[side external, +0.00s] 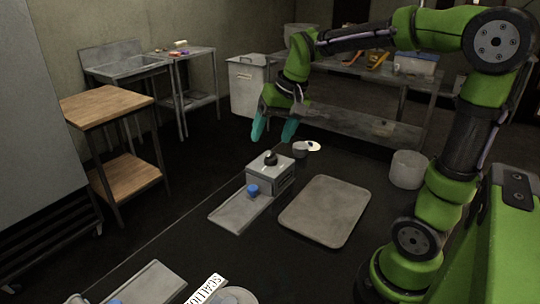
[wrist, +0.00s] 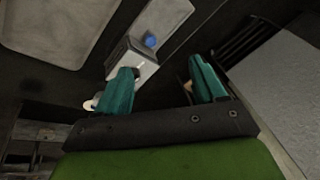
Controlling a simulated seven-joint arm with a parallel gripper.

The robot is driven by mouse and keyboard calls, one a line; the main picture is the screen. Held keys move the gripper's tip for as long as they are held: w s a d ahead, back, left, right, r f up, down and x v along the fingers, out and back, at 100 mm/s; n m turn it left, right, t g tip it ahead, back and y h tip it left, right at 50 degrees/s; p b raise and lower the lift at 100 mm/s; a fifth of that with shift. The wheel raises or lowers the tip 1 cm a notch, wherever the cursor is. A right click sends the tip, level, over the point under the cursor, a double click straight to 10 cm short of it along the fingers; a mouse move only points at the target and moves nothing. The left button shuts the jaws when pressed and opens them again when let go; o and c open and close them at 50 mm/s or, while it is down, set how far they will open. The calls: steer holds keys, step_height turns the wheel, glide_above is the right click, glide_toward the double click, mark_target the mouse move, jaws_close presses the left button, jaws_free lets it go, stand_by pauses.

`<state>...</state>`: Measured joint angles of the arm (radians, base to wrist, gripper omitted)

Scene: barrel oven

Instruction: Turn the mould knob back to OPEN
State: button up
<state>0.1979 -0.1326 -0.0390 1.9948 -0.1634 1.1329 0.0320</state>
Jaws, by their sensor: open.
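The mould knob seems to be the black knob (side external: 270,158) on top of a small grey metal box (side external: 263,176). I cannot read which way it points or any OPEN mark. My gripper (side external: 272,136) has two teal fingers, spread apart and empty, in the air above the box and apart from it. In the wrist view my gripper (wrist: 165,88) shows the box (wrist: 142,58) beyond its left finger, which partly hides the knob. A blue knob or button (side external: 252,190) sits at the box's front, by a grey tray (side external: 238,212); it also shows in the wrist view (wrist: 151,40).
A flat grey board (side external: 325,212) lies right of the box. A small pot (side external: 300,149) and a pale disc (side external: 313,146) stand behind it. A bucket (side external: 408,169) is near my base. A second tray (side external: 150,286) and a lettered sign (side external: 207,289) lie in front.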

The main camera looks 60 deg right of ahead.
mark_target(271, 154)
steer(key=shift+w+d+m+g, duration=2)
steer(key=shift+w+d+m, duration=1.1)
steer(key=shift+w+d, duration=2.65)
steer(key=shift+h, duration=0.3)
steer(key=f, duration=0.5)
steer(key=s+d+f, duration=0.1)
steer(key=f, duration=0.4)
steer(key=s+d+f, duration=0.1)
steer(key=f, duration=0.5)
steer(key=shift+f, duration=0.1)
steer(key=shift+c, duration=0.2)
steer(key=c, duration=1)
steer(key=shift+c, duration=0.2)
